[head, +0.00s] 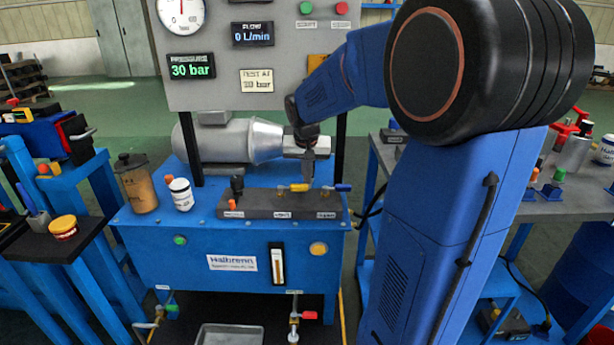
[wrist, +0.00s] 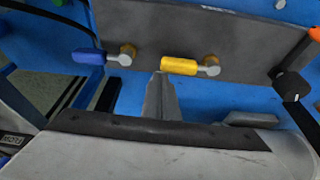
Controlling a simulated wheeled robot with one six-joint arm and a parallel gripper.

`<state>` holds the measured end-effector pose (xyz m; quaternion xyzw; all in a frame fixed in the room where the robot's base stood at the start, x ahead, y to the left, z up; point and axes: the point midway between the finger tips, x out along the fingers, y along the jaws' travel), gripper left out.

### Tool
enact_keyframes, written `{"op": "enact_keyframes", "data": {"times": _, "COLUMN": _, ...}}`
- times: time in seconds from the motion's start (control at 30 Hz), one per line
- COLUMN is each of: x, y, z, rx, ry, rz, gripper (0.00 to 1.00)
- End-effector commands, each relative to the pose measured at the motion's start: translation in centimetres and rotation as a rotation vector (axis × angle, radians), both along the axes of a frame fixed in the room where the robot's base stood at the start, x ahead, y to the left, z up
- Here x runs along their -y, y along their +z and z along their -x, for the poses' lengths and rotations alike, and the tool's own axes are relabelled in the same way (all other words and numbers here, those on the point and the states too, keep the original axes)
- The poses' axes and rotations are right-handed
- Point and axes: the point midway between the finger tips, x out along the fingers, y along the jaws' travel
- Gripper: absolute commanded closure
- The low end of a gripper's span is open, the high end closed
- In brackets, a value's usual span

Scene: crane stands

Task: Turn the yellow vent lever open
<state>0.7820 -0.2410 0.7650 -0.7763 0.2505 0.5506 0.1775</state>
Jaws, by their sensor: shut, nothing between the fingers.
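The yellow vent lever (head: 298,187) lies across the top of the dark valve block (head: 262,204) on the blue bench. In the wrist view the yellow lever (wrist: 180,66) extends left from its metal pivot. A blue lever (head: 342,187) sits to its right in the head view and to its left in the wrist view (wrist: 88,57). My gripper (head: 309,178) is shut and empty, pointing down close to the yellow lever. In the wrist view its fingertips (wrist: 160,76) are near the yellow handle's free end; I cannot tell whether they touch.
A grey motor (head: 240,140) lies behind the valve block. A gauge panel (head: 240,60) stands above it, its displays reading 0 L/min and 30 bar. A brown jar (head: 136,185) and a white jar (head: 181,194) stand left of the block. Side tables flank the bench.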

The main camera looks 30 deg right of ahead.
Motion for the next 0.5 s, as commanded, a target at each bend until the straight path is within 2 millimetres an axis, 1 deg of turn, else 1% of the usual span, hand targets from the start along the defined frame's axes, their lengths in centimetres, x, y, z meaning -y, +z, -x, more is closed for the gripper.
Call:
{"op": "enact_keyframes", "data": {"times": 0.27, "x": -0.3, "y": 0.0, "z": 0.5, "rx": -0.001, "ry": -0.101, "rz": -0.001, "gripper": 1.00}}
{"op": "enact_keyframes", "data": {"times": 0.5, "x": -1.1, "y": 0.0, "z": 1.5, "rx": 0.000, "ry": -0.300, "rz": 0.001, "gripper": 1.00}}
